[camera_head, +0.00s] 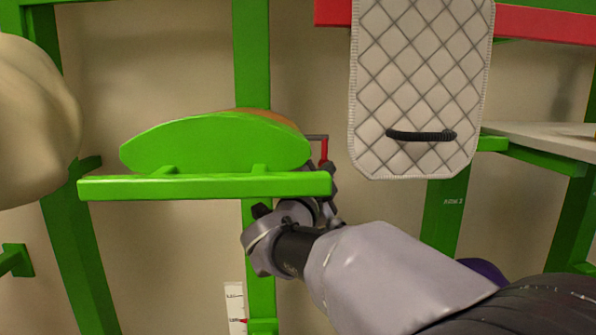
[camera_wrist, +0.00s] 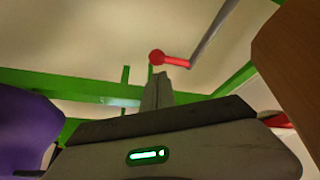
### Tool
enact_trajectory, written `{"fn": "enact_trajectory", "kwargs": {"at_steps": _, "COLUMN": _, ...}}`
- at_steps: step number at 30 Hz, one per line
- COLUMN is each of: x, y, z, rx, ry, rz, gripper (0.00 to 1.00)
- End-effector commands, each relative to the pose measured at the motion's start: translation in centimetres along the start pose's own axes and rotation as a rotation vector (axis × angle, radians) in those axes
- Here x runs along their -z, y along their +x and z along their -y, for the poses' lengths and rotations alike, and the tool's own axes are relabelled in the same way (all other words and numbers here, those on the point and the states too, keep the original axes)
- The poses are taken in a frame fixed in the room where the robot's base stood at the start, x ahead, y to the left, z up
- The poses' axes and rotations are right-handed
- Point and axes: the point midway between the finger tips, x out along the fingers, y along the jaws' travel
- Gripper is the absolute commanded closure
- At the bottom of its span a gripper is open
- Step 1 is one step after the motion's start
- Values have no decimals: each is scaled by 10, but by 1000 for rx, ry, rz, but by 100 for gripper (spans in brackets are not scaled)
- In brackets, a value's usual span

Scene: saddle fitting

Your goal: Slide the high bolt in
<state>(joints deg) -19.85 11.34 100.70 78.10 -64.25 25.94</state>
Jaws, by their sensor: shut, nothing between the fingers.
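A bolt with a thin grey rod and a red cranked handle (camera_head: 324,149) sticks out at the right end of the green curved board (camera_head: 215,146). In the wrist view the red handle (camera_wrist: 170,60) ends in a round knob, and the grey rod (camera_wrist: 208,36) runs up and right from it. My gripper (camera_head: 328,180) is just below the handle in the head view, partly hidden by the green crossbar (camera_head: 200,187). In the wrist view its fingers (camera_wrist: 158,88) are together, empty, with their tips just below the knob. I cannot tell whether they touch it.
A quilted white pad (camera_head: 420,80) with a black handle hangs to the right of the bolt. A green post (camera_head: 252,60) stands behind the board. A pale rounded shape (camera_head: 35,125) fills the left edge. A brown surface (camera_wrist: 295,65) is close at right in the wrist view.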

Motion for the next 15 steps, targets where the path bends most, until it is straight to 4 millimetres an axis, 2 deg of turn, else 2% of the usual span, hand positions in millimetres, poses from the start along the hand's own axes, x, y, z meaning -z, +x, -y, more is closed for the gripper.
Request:
{"fn": "enact_trajectory", "kwargs": {"at_steps": 3, "x": 1, "y": 21, "z": 1, "rx": -1, "ry": -1, "rz": -1, "gripper": 100}}
{"fn": "enact_trajectory", "kwargs": {"at_steps": 6, "x": 1, "y": 32, "z": 1, "rx": 0, "ry": -1, "rz": 0, "gripper": 100}}
{"fn": "enact_trajectory", "kwargs": {"at_steps": 15, "x": 0, "y": 40, "z": 0, "rx": 0, "ry": -2, "rz": 1, "gripper": 100}}
